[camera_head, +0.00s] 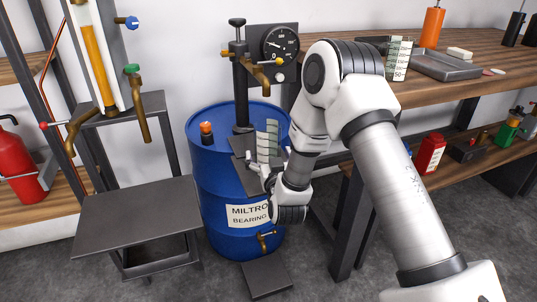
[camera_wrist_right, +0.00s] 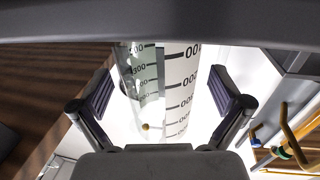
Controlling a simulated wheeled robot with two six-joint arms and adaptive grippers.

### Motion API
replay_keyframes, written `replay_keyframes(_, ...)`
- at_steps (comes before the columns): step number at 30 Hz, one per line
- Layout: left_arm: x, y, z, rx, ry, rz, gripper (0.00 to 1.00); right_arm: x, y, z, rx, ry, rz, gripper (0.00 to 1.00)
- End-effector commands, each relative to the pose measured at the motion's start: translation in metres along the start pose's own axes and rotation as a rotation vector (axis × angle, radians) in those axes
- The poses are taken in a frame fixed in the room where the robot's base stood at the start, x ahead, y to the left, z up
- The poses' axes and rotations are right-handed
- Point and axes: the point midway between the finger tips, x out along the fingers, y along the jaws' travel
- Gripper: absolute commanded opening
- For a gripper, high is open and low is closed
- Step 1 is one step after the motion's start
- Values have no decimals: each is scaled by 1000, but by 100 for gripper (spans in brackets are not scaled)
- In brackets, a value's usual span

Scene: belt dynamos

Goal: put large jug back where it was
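A tall clear jug (camera_head: 272,135) with scale marks stands on or just above the dark plate (camera_head: 246,180) at the front of the blue drum's top. I take it to be the large jug. My right gripper (camera_head: 268,168) is low at the jug, with a finger on each side of it. In the right wrist view the jug (camera_wrist_right: 178,85) fills the space between the pads of my right gripper (camera_wrist_right: 164,85). Narrow gaps seem to show beside the pads, so the gripper looks open around it. My left gripper is out of view.
The blue drum (camera_head: 215,175) carries a brass tap (camera_head: 262,74) on a post and an orange-topped item (camera_head: 206,130). A smaller marked jug (camera_head: 398,58) stands on the wooden bench (camera_head: 455,55) beside a grey tray (camera_head: 446,65). A dark table (camera_head: 135,215) at left is bare.

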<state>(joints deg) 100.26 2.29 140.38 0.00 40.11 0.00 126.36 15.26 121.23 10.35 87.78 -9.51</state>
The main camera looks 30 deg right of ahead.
Motion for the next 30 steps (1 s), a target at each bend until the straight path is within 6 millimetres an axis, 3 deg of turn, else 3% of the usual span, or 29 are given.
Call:
replay_keyframes(5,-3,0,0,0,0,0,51,0,0,-4,0,1,0,100)
replay_keyframes(8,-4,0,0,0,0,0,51,-10,0,-4,-1,-1,-1,100)
replay_keyframes(18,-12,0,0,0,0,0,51,-93,-1,-4,-5,-3,-3,100)
replay_keyframes(23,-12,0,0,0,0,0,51,-116,-1,-2,-2,-4,-2,100)
replay_keyframes(26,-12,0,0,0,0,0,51,-124,-3,19,-8,-79,-17,100)
replay_keyframes(29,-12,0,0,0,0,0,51,-142,-9,85,-35,-320,-62,100)
replay_keyframes(30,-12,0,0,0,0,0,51,-158,-12,122,-53,-459,-88,100)
